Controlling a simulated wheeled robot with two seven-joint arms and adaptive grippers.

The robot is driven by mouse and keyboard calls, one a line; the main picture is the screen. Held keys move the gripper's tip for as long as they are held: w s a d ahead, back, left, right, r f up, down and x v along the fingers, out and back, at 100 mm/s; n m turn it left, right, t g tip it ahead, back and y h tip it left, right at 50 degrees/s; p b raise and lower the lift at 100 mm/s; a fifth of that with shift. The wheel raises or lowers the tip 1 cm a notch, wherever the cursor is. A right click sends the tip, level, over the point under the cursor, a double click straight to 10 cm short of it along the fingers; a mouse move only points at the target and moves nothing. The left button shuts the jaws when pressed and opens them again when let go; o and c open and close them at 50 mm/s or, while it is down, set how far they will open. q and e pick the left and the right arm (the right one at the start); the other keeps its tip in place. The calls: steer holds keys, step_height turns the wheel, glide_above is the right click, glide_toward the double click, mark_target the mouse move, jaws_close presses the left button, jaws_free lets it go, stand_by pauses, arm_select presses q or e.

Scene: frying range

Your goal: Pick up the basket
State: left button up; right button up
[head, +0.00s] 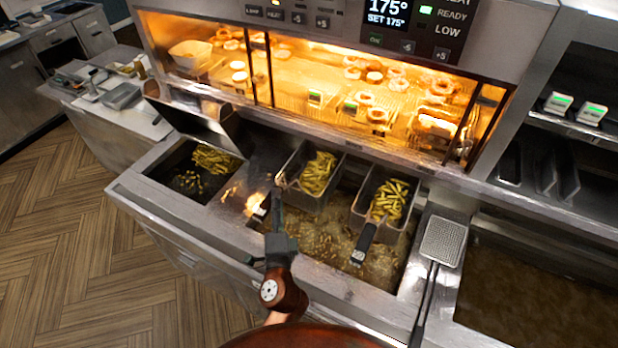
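Two wire baskets of fries hang in the fryer vat. The left basket (294,187) has its handle grip (261,209) pointing toward the front left. The right basket (383,222) has its black handle grip (362,243) pointing toward me. My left gripper (276,206) is at the left basket's handle, just right of the grip's end. I see it edge-on, so I cannot tell whether its fingers are open or closed on the handle. My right gripper is out of view.
Bubbling oil (335,236) fills the vat around the baskets. A bin of fries (214,160) is at the left. A flat skimmer (441,241) lies across the divider at the right, beside another oil vat (535,300). A heated display (330,80) stands behind.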

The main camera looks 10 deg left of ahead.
arm_select(q)
steer(key=x, duration=0.3)
steer(key=shift+w+a+f+p, duration=0.1)
steer(key=shift+w+a+p, duration=0.15)
steer(key=shift+p, duration=0.05)
steer(key=shift+w, duration=0.25)
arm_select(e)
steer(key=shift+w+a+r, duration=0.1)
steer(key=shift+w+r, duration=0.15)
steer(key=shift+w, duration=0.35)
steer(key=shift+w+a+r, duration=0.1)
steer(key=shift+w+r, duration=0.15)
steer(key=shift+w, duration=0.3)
arm_select(q)
steer(key=shift+s, duration=0.1)
steer(key=shift+c, duration=0.4)
steer(key=c, duration=0.5)
jaws_close()
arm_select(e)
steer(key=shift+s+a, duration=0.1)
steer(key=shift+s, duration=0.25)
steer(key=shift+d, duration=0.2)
